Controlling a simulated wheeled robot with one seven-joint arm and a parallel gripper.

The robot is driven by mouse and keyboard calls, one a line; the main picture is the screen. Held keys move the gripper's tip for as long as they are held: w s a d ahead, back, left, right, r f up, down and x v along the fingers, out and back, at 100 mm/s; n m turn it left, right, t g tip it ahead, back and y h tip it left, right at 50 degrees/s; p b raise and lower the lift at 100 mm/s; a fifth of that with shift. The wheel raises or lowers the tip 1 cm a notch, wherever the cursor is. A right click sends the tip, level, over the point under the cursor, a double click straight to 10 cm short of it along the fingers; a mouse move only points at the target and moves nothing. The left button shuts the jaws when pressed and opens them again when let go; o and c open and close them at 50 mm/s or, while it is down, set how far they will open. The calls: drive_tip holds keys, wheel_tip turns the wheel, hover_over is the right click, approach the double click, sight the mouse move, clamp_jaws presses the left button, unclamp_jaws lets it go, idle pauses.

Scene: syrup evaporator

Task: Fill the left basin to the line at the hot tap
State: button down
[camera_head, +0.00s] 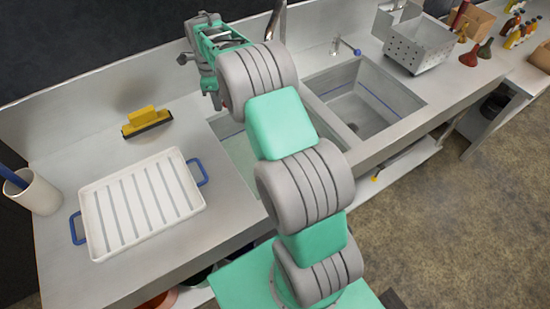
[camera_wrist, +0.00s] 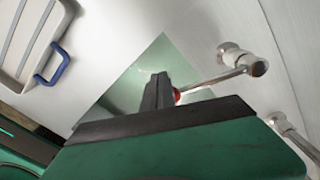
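The left basin (camera_head: 232,140) is partly hidden behind my arm. Its inside looks pale green, with a short stretch of blue line on its wall; the water level against the line cannot be told. In the wrist view the basin (camera_wrist: 138,80) shows pale green with small glints. A metal tap (camera_wrist: 232,55) stands at its edge, with a rod reaching to a red tip (camera_wrist: 177,96). My gripper (camera_wrist: 158,90) has its dark fingers together, right beside the red tip; whether they touch is unclear. In the head view my gripper is above the basin's back edge, its fingertips hidden.
The right basin (camera_head: 360,98) has a blue line and a blue-handled tap (camera_head: 340,46) behind it. A white ribbed tray (camera_head: 140,205) with blue handles, a yellow squeegee (camera_head: 146,120) and a white cup (camera_head: 36,193) stand left. A perforated metal box (camera_head: 418,45) stands right.

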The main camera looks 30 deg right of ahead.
drive_tip(key=shift+s+d, duration=0.15)
drive_tip(key=shift+d, duration=0.05)
drive_tip(key=shift+s+d, duration=0.25)
drive_tip(key=shift+d, duration=0.25)
drive_tip(key=shift+s+d, duration=0.2)
drive_tip(key=shift+d, duration=0.25)
drive_tip(key=shift+s+d, duration=0.2)
drive_tip(key=shift+d, duration=0.5)
wheel_tip(320, 180, up, 9)
drive_tip(key=a+p, duration=0.2)
drive_tip(key=p, duration=0.3)
